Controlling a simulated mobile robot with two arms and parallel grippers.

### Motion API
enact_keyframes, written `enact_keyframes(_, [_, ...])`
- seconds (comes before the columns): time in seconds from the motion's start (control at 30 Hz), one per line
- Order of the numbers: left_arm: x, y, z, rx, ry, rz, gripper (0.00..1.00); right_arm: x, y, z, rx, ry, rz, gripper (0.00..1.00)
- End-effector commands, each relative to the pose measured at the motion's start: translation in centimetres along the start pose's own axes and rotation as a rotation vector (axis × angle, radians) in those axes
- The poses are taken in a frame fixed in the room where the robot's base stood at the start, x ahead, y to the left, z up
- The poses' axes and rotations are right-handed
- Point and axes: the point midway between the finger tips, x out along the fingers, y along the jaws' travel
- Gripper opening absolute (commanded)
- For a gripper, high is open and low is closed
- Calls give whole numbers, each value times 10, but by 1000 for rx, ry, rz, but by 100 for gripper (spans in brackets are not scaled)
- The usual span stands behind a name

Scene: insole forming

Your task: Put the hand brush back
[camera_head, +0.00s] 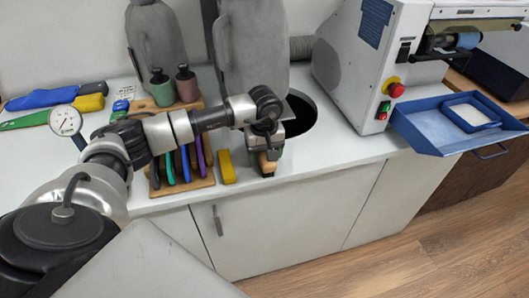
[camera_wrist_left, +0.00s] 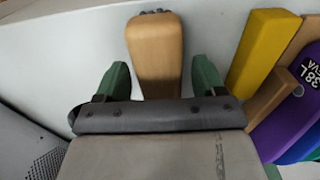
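The hand brush (camera_wrist_left: 155,48) shows in the left wrist view as a tan wooden block with a few dark bits at its far end. It also shows in the head view (camera_head: 267,164) near the bench's front edge, below my left gripper (camera_head: 270,150). In the left wrist view the two green fingers of my left gripper (camera_wrist_left: 161,80) stand either side of the near part of the brush. A narrow gap shows on each side, so the gripper looks open around it. The brush's near end is hidden by the gripper body. My right gripper is not in view.
A yellow block (camera_head: 227,167) lies just left of the brush, beside a wooden rack (camera_head: 183,188) of coloured tools. Behind are a round dark opening (camera_head: 302,115) and grey upright forms (camera_head: 155,38). A machine with a blue tray (camera_head: 425,125) stands right. Bare bench lies between.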

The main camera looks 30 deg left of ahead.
Motion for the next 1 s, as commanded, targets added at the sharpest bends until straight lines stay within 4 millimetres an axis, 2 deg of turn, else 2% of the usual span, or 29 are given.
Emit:
enact_keyframes(0.17, [-1, 0, 0, 0, 0, 0, 70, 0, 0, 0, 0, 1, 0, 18])
enact_keyframes(0.27, [-5, 0, 0, 0, 0, 0, 70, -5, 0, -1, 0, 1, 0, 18])
enact_keyframes(0.33, [-11, 1, -1, 0, 2, 2, 70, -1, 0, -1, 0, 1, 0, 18])
enact_keyframes(0.73, [-93, 0, -1, 1, 4, 3, 70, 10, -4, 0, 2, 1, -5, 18])
enact_keyframes(0.83, [-108, 1, -1, 0, 2, 3, 70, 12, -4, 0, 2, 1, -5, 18])
enact_keyframes(1.0, [-121, 0, 0, 0, 1, 1, 70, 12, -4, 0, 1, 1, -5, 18])
